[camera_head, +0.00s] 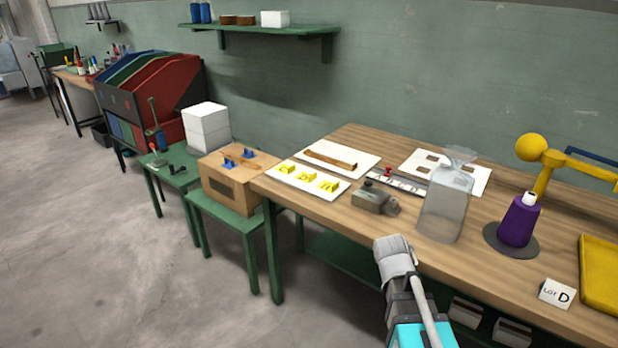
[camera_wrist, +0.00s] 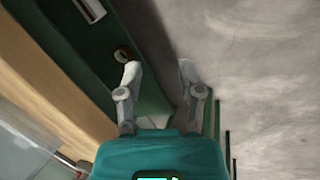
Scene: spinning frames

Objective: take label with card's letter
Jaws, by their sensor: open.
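A white card (camera_head: 556,293) reading "LOT D" stands at the front right of the wooden table. Several yellow labels (camera_head: 307,178) lie in a row on a white sheet (camera_head: 330,194) at the table's left end. The middle label seems to bear a D; the other letters are too small to read surely. My gripper (camera_head: 393,248) is at the table's front edge, right of the labels and left of the card. In the wrist view my gripper (camera_wrist: 160,75) is open, with nothing between its fingers, over the floor beside the table.
A grey metal device (camera_head: 374,199) and a clear bagged block (camera_head: 445,205) stand between the labels and the purple cone (camera_head: 518,222). A yellow tray (camera_head: 600,278) is at the right edge. A cardboard box (camera_head: 236,180) stands left of the table. The floor in front is clear.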

